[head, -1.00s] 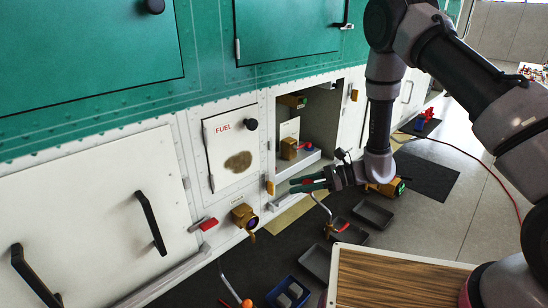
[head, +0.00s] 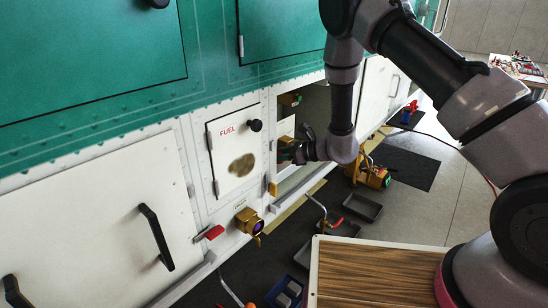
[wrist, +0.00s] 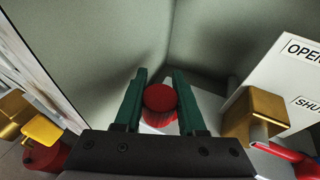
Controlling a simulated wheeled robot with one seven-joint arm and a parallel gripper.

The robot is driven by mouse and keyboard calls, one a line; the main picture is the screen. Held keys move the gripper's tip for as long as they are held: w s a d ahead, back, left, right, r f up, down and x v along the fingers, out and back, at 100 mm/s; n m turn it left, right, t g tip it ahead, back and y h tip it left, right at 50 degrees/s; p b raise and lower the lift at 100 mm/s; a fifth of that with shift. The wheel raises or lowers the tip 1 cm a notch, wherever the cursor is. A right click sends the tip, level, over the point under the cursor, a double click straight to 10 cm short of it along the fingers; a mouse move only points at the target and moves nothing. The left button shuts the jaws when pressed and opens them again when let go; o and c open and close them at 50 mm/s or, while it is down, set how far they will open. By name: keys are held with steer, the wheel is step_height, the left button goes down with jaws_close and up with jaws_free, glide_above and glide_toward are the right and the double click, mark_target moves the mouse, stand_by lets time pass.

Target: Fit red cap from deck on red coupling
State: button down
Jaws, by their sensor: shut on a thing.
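The red cap (wrist: 160,98) is a short red cylinder held between the two green fingers of my gripper (wrist: 160,100) in the wrist view. A reddish and pale part shows just below it, and I cannot tell whether it touches the cap. In the head view my gripper (head: 287,153) is at the opening of the bay below the green panels, and the cap is hidden there. I cannot make out the red coupling for certain. A dark red round part (wrist: 42,158) sits under a brass fitting (wrist: 14,112) with a yellow tab at the left of the wrist view.
In the wrist view a brass valve (wrist: 253,118) with a red handle stands close on the right, beside an OPEN/SHUT placard (wrist: 285,75). Grey bay walls (wrist: 215,40) rise ahead. A wooden-topped table (head: 385,272) and dark trays (head: 363,207) lie below in the head view.

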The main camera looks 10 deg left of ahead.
steer(key=shift+w+a+f, duration=0.1)
steer(key=shift+w+a, duration=0.25)
steer(key=shift+a, duration=0.25)
steer(key=shift+w+a+f, duration=0.1)
steer(key=shift+w+a, duration=0.25)
steer(key=shift+a, duration=0.25)
steer(key=shift+w+a+f, duration=0.45)
steer(key=shift+a, duration=0.25)
steer(key=shift+d, duration=0.2)
steer(key=shift+f, duration=1.65)
stand_by(2.7)
steer(key=shift+c, duration=2.1)
jaws_free()
